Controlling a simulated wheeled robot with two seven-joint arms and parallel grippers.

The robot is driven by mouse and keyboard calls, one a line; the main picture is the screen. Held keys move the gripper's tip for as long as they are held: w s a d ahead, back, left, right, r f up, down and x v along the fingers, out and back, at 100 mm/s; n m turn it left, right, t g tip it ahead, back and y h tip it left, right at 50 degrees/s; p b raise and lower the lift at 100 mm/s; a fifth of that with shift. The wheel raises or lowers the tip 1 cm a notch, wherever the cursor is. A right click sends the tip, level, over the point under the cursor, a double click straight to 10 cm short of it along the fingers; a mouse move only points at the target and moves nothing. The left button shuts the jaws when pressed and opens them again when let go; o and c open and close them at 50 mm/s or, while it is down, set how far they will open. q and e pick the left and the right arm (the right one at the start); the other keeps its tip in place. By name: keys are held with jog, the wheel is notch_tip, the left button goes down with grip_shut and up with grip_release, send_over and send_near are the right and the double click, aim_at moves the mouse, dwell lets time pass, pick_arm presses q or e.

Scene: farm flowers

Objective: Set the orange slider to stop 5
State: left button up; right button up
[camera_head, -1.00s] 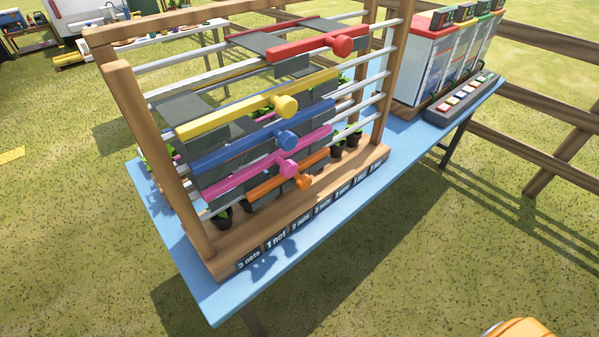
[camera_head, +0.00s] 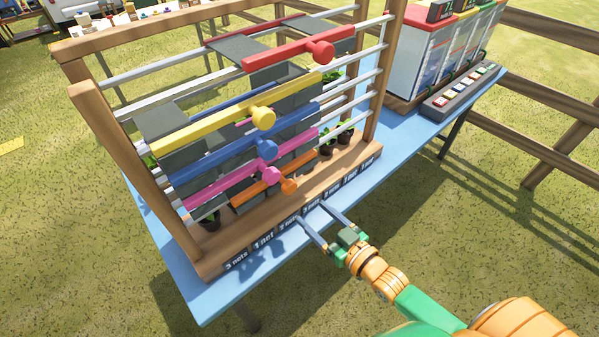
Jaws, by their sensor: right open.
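The orange slider (camera_head: 252,190) is the lowest coloured bar on the wooden frame (camera_head: 170,205). Labels (camera_head: 290,227) such as "3 nets" and "1 net" run along the base; some are partly hidden or too small to read. No stop numbers are readable. My left gripper is not in view.
Pink (camera_head: 220,182), blue (camera_head: 230,150), yellow (camera_head: 220,125) and red (camera_head: 300,52) sliders sit above the orange one, with knobs sticking out. Small potted plants (camera_head: 327,147) stand behind. The blue table (camera_head: 190,293) also holds a glass-fronted cabinet (camera_head: 425,60) and a button panel (camera_head: 460,92).

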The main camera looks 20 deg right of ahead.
aim_at(292, 190)
jog(key=shift+n+t+y, duration=0.3)
jog(key=shift+t+y, duration=0.3)
jog(key=shift+y, duration=0.1)
jog(key=r, duration=0.1)
jog(key=a+r, duration=0.1)
jog(key=r, duration=0.3)
jog(key=shift+w+a+r, duration=0.25)
jog(key=shift+w, duration=0.05)
jog(key=x, duration=0.5)
jog(key=shift+w+a, duration=0.3)
jog(key=shift+a, duration=0.05)
jog(key=shift+w+a+f, duration=0.1)
jog(key=shift+w, duration=0.35)
jog(key=shift+s, duration=0.1)
jog(key=shift+c, duration=0.8)
grip_shut()
